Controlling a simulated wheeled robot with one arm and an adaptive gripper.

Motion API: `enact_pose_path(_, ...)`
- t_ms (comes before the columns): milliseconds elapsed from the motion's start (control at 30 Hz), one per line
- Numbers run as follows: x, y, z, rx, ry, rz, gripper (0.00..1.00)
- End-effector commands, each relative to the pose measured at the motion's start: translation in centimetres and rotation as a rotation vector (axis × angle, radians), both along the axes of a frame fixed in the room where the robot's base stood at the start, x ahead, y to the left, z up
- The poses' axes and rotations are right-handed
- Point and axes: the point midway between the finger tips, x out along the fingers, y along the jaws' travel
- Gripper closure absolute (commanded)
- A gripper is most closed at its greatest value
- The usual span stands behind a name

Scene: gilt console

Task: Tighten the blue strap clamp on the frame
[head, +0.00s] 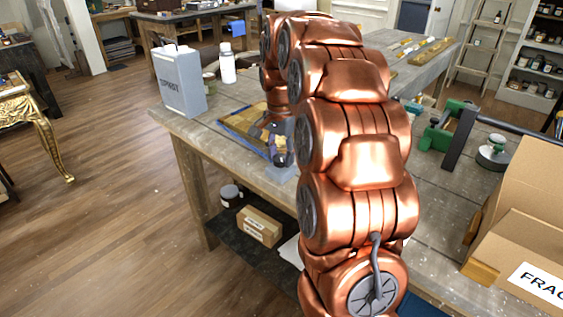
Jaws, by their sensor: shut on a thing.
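A wooden frame (235,122) lies flat near the left front edge of the workbench (225,145), with gilt colour showing at its middle. The blue strap clamp (252,146) shows as a blue band along the frame's near edge. My gripper (281,158) is at the frame's near right corner, pointing down. It is shut on a small dark part there, which looks like part of the strap clamp. The fingertips are small and partly dark, so the exact grip is hard to see. My copper arm hides the frame's right side and the bench behind it.
A grey box (180,82) and a white bottle (227,64) stand behind the frame. An open cardboard box (525,215), a green tool (440,132) and a dark metal bar (462,137) are on the right. A gilt console (38,118) stands apart at left.

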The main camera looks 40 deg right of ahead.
Motion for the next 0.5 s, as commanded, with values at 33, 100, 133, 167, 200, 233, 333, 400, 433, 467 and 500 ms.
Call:
enact_pose_path(33,0.11,-0.09,-0.19,-0.002,-0.005,-0.039,0.93)
enact_pose_path(100,0.08,-0.06,-0.15,-0.002,-0.004,-0.096,0.93)
enact_pose_path(133,0.07,-0.04,-0.14,-0.002,-0.004,-0.118,0.93)
enact_pose_path(167,0.05,-0.02,-0.13,-0.001,-0.003,-0.140,0.93)
enact_pose_path(200,0.04,0.00,-0.11,0.001,-0.002,-0.168,0.93)
enact_pose_path(233,0.04,0.00,-0.10,0.001,-0.002,-0.187,0.93)
enact_pose_path(333,0.02,-0.02,-0.07,0.000,-0.001,-0.245,0.93)
enact_pose_path(400,0.04,0.04,-0.06,0.000,-0.001,-0.277,0.93)
enact_pose_path(433,0.05,0.05,-0.04,0.000,-0.001,-0.289,0.93)
enact_pose_path(467,0.05,0.05,-0.03,0.001,-0.002,-0.301,0.93)
enact_pose_path(500,0.06,0.05,-0.02,0.001,-0.002,-0.314,0.93)
